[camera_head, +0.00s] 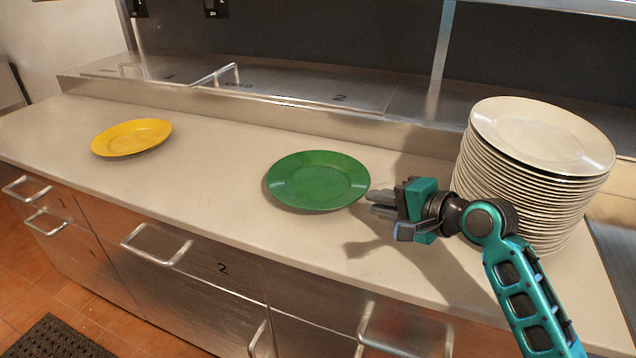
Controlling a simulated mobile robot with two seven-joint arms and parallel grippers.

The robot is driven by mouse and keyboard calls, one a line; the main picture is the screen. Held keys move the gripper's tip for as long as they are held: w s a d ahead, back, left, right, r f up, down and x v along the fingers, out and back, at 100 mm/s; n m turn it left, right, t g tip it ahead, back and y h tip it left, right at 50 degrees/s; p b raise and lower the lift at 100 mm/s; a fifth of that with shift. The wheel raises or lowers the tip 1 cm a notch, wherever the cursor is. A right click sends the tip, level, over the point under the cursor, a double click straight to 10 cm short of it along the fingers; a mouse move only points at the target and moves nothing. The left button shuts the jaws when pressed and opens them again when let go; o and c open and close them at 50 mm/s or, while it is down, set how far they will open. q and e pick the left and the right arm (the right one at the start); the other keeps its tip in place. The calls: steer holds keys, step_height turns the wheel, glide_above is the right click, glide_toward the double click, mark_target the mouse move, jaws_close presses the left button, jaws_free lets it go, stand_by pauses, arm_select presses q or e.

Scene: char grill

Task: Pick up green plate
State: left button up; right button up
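The green plate (317,180) lies on the light countertop, near the middle of the view. My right gripper (376,204) is just to the right of the plate, with its fingers pointing left toward the plate's rim. The fingertips are very close to the rim, but I cannot tell whether they touch it. The two fingers look close together, and how far apart they are is not clear from this angle. My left gripper is not in view.
A yellow plate (131,137) lies on the counter (215,165) at the left. A tall stack of white plates (543,137) stands right behind my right arm. A raised steel ledge runs along the back. Drawers with handles are below the front edge. The counter between the plates is clear.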

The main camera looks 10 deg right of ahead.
mark_target(356, 197)
steer(key=x, duration=0.5)
steer(key=shift+w+a+b, duration=0.25)
steer(key=shift+w+b, duration=0.05)
steer(key=shift+b, duration=0.05)
jaws_close()
stand_by(1.1)
steer(key=shift+r, duration=0.15)
